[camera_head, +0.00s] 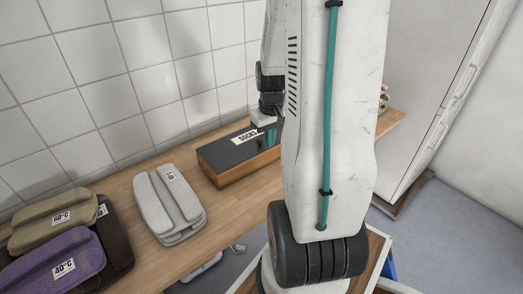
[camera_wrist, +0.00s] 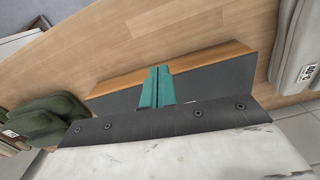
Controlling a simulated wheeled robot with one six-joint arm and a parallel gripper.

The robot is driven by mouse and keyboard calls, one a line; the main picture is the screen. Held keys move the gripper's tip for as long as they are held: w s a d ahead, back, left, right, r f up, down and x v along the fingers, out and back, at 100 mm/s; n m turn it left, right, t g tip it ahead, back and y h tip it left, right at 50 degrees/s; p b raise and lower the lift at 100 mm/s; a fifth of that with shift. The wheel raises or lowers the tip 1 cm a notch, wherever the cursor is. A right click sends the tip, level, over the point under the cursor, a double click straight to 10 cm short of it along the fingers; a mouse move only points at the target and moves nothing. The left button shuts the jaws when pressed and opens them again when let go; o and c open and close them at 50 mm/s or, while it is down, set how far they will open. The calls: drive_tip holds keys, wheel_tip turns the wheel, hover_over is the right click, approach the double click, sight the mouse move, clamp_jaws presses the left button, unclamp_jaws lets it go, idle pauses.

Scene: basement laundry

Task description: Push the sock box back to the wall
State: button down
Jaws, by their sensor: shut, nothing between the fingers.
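The sock box (camera_head: 225,155) is a low wooden box with a dark top and a SOCKS label. It sits on the wooden counter (camera_head: 130,185), with a narrow strip of counter between it and the tiled wall (camera_head: 150,85). Its right end is hidden behind my arm. In the wrist view, its dark top (camera_wrist: 215,80) and a wooden side show beneath my fingers. My gripper (camera_wrist: 156,72) is shut and empty, with its teal fingertips over the box near that wooden side. I cannot tell if they touch it.
A grey folded stack (camera_head: 168,205) lies left of the box. Brown and purple folded items (camera_head: 60,255) with temperature labels lie farther left. In the wrist view, dark green folded items (camera_wrist: 45,115) lie on the box's other side. A tall white cabinet (camera_head: 435,90) stands at right.

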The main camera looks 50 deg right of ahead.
sight(252, 149)
wheel_tip(252, 149, down, 9)
drive_tip(key=shift+f, duration=0.2)
drive_tip(key=w, duration=0.1)
drive_tip(key=w+d, duration=0.1)
drive_tip(key=w, duration=0.1)
drive_tip(key=shift+f, duration=0.2)
drive_tip(key=shift+w+d, duration=0.2)
drive_tip(key=shift+w, duration=0.15)
